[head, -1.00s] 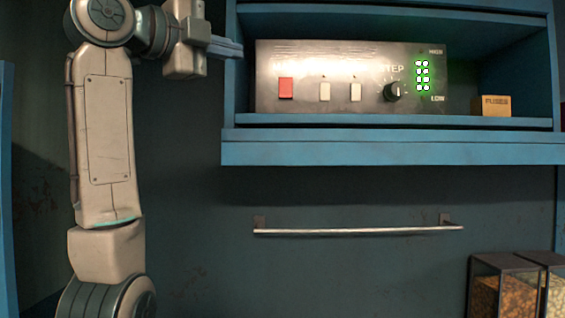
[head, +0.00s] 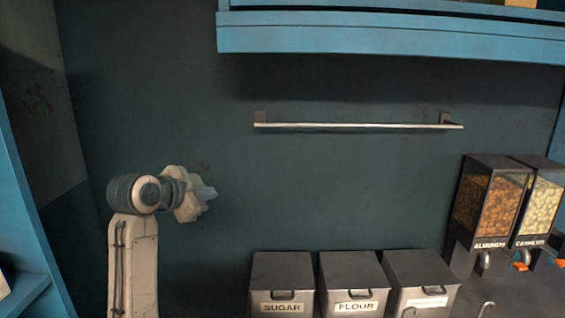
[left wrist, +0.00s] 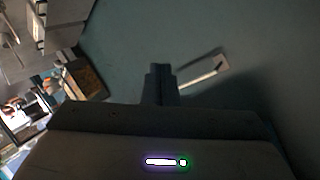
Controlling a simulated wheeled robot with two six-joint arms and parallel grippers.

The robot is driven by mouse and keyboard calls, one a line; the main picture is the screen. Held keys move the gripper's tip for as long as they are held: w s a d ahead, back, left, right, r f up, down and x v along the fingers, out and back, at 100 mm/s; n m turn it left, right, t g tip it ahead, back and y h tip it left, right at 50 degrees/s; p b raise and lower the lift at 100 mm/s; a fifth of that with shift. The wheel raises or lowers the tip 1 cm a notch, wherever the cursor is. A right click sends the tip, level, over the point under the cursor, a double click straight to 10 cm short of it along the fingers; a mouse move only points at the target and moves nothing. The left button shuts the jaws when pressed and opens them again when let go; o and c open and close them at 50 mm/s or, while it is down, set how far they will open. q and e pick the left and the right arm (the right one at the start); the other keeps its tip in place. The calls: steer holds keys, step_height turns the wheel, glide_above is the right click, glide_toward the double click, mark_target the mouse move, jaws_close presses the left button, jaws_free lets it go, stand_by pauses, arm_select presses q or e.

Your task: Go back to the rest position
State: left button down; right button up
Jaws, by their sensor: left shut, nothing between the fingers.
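My left gripper (head: 208,192) is at the left of the head view, in front of the dark teal wall and apart from everything around it. Its arm rises from the bottom edge. In the left wrist view the fingers (left wrist: 160,80) are together, with nothing between them. My right gripper does not show in either view.
A blue shelf (head: 390,40) runs along the top. A metal rail (head: 358,126) is on the wall. Bins for sugar (head: 282,280), flour (head: 352,278) and a third bin (head: 420,275) stand below. Almond (head: 490,205) and another dispenser (head: 540,205) are at right.

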arm_select(q)
steer(key=s+a+f+n+g+y, duration=0.1)
steer(key=s+a+f+n, duration=0.1)
steer(key=s+f, duration=0.5)
steer(key=s+a+f+n+g+y, duration=0.1)
steer(key=s+f+n, duration=0.15)
steer(key=f, duration=0.85)
steer(key=s+a+f+n+g+y, duration=0.1)
steer(key=s+a+f+n+g, duration=0.1)
steer(key=s+f, duration=0.5)
steer(key=s+a+f+n+g+y, duration=0.1)
steer(key=s+a+f+n+g, duration=0.1)
steer(key=s+f, duration=0.5)
steer(key=s+a+f+n+g+y, duration=0.15)
steer(key=s+f, duration=0.25)
steer(key=s, duration=0.7)
steer(key=s+a+f+n+g+y, duration=0.1)
steer(key=s+f+n, duration=0.1)
steer(key=s+f, duration=0.5)
steer(key=s+a+f+g+b, duration=0.1)
steer(key=s+a+f, duration=0.1)
steer(key=f, duration=1.4)
steer(key=s+a+f+g+b, duration=0.1)
steer(key=f, duration=1.6)
steer(key=s+a+f+b, duration=0.1)
steer(key=s+f+b, duration=0.1)
steer(key=s+f, duration=1.6)
steer(key=shift+a+f+n, duration=0.15)
steer(key=shift+f+n, duration=0.2)
steer(key=shift+n, duration=0.05)
